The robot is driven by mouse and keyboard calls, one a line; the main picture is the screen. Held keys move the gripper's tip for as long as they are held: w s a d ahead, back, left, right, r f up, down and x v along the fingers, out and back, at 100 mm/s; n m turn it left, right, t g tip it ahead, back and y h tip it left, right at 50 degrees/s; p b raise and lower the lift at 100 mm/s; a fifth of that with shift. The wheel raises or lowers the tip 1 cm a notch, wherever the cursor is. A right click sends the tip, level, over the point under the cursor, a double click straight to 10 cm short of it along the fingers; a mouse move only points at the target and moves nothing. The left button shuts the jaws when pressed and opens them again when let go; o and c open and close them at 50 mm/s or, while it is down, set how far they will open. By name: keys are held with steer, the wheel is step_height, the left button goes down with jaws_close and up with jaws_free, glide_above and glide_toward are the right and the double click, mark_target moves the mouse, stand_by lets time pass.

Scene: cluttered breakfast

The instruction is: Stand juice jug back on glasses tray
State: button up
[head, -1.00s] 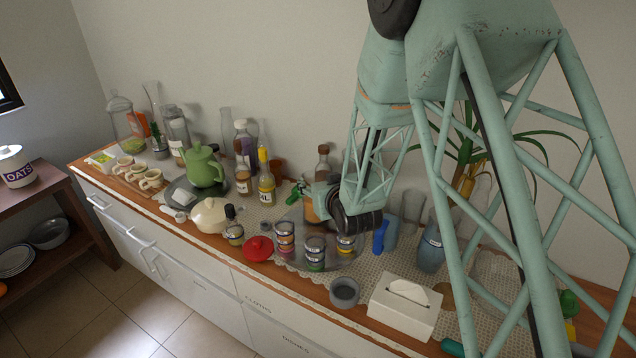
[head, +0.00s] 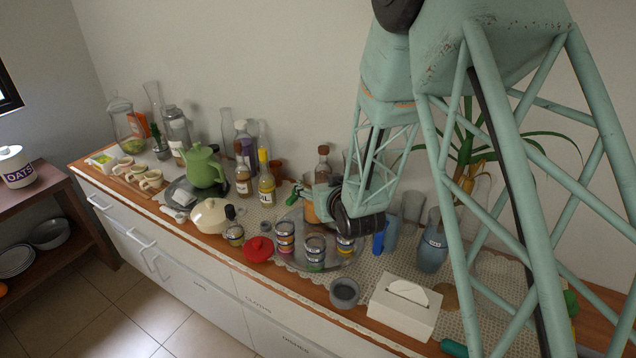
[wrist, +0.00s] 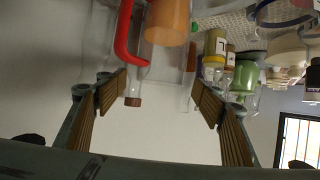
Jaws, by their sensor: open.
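The juice jug (wrist: 167,22) shows at the top of the wrist view, with orange juice in a clear body and a red handle at its left. In the head view its orange part (head: 310,212) shows beside my wrist, partly hidden by it. My gripper (wrist: 160,95) is open, its wood-lined fingers wide apart with nothing gripped between them. The jug is ahead of the fingers, and I cannot tell the exact gap. In the head view my gripper (head: 308,189) is at the jug, mostly covered by my wrist. I cannot make out the glasses tray.
A brown-capped bottle (head: 322,160) stands behind the jug. Stacked tins (head: 315,250) and a red lid (head: 258,249) are in front. A blue jug (head: 432,250) and a tissue box (head: 403,305) stand to the right. Oil and sauce bottles (head: 266,185) crowd the left.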

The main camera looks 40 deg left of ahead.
steer(key=v, duration=1)
steer(key=shift+s+d+r, duration=0.15)
steer(key=shift+d+r, duration=0.05)
stand_by(0.6)
